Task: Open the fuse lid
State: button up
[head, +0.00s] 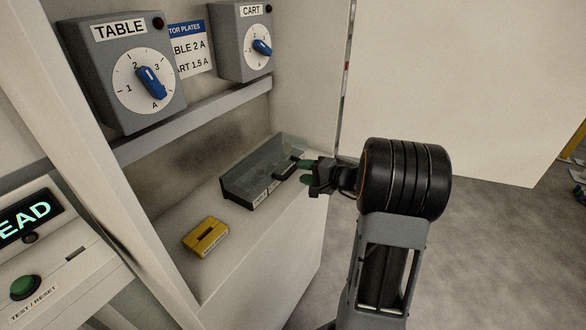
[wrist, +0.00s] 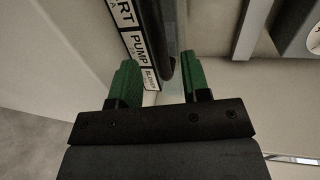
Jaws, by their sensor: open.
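The fuse box has a clear lid (head: 258,163) that lies shut over a dark tray on the shelf. A black handle (head: 288,166) sits at the lid's right end. My gripper (head: 305,172) is at that end, with its green fingertips spread close to the handle. In the wrist view the open fingers (wrist: 160,84) point toward a dark bar (wrist: 150,35), which looks like the handle or lid edge. The bar lines up with the gap between the fingers; I cannot tell whether they touch it. Labels reading PUMP and part of CART (wrist: 137,45) run beside it.
A yellow labelled block (head: 205,236) lies on the shelf (head: 245,255) left of the fuse box. Above are the TABLE dial box (head: 125,105) and CART dial box (head: 240,55). A green TEST/RESET button (head: 25,287) is at lower left. Open floor lies to the right.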

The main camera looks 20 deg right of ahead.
aim_at(293, 167)
jog(key=shift+x, duration=2.35)
grip_shut()
